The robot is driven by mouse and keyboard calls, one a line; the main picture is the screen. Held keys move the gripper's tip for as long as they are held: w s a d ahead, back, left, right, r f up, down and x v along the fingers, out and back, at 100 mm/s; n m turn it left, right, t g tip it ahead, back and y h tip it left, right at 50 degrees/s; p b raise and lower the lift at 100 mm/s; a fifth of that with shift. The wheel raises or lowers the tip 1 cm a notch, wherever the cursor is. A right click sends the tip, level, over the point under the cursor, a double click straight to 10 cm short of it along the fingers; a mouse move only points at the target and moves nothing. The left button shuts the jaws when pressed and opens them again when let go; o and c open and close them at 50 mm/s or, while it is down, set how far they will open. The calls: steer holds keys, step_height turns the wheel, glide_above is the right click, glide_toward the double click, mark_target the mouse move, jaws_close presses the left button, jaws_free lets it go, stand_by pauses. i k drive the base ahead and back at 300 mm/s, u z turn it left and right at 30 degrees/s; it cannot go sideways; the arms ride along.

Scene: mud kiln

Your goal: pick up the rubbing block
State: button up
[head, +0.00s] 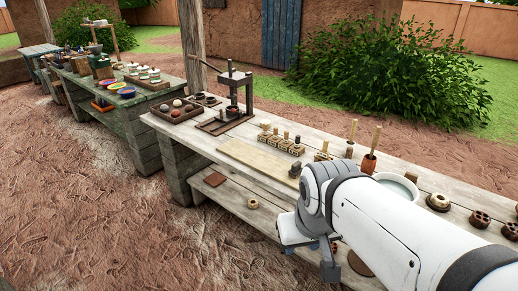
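I cannot single out the rubbing block for certain in the head view. A small dark block (295,170) stands on the wooden workbench (205,146), just left of my arm's grey joint, and may be it. Several light wooden blocks with upright pegs (281,141) stand in a row behind a pale flat board (255,158). My arm reaches in from the lower right, over the bench's front edge. My gripper (343,268) hangs low in front of the bench, partly hidden by the arm. Whether its fingers are open or shut is unclear.
A dark press (233,95) and a compartment tray (180,113) stand at the bench's left end. A white bowl (397,184) and a tool cup (369,164) are behind my arm. A lower shelf (235,195) holds a small ring-like piece (253,203). Open dirt lies left.

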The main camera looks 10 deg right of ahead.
mark_target(296, 171)
steer(key=u, duration=0.2)
steer(key=i, duration=1.75)
steer(key=z, duration=0.7)
